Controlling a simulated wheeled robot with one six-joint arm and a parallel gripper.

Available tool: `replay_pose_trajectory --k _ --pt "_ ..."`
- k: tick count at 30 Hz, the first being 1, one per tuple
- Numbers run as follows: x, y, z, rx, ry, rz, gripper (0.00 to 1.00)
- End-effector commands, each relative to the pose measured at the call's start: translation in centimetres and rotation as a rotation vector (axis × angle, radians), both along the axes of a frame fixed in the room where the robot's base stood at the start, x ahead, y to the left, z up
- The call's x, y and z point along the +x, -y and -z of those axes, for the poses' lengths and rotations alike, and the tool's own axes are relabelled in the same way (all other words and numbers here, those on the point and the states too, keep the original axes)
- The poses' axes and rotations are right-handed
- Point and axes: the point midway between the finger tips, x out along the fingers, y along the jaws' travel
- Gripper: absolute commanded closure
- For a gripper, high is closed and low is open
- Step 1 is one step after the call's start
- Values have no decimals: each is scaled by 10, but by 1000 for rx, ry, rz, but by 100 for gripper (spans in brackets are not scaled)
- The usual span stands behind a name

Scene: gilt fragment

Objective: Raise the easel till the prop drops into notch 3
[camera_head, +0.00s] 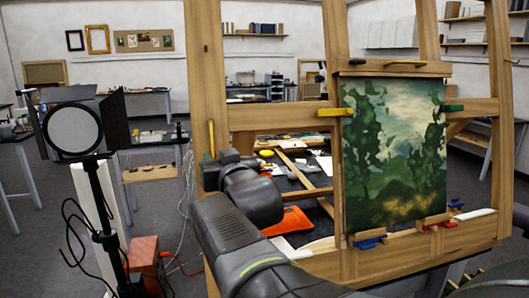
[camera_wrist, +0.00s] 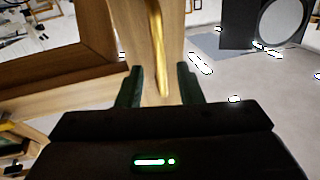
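The wooden easel frame (camera_head: 208,75) stands upright on the right half of the head view and holds a green landscape painting (camera_head: 395,160). A slim yellow-gold bar (camera_head: 211,137) runs along its left post; it also shows in the wrist view (camera_wrist: 158,50). My gripper (camera_head: 208,158) is at that post, by the bar's lower end. In the wrist view my gripper (camera_wrist: 160,86) has its two dark fingers apart, with the post and the bar's end appearing between them. I cannot tell whether the fingers touch anything. No prop or numbered notch can be made out.
A studio lamp (camera_head: 73,128) on a black stand is at the left, with a red box (camera_head: 143,256) and cables by its foot. A cluttered dark table (camera_head: 290,180) lies behind the easel. Open grey floor (camera_head: 40,235) shows at the far left.

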Motion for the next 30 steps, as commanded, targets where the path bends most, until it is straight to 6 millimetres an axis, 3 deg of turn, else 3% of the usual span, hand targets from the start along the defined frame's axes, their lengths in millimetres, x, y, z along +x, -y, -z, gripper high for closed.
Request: replay_pose_trajectory --k 10,24,29,30 --pt "36 -18 -1 0 -1 0 67" --pt "43 -22 0 0 0 0 67" --pt "43 -22 0 0 0 0 98" --pt "43 -22 0 0 0 0 100"
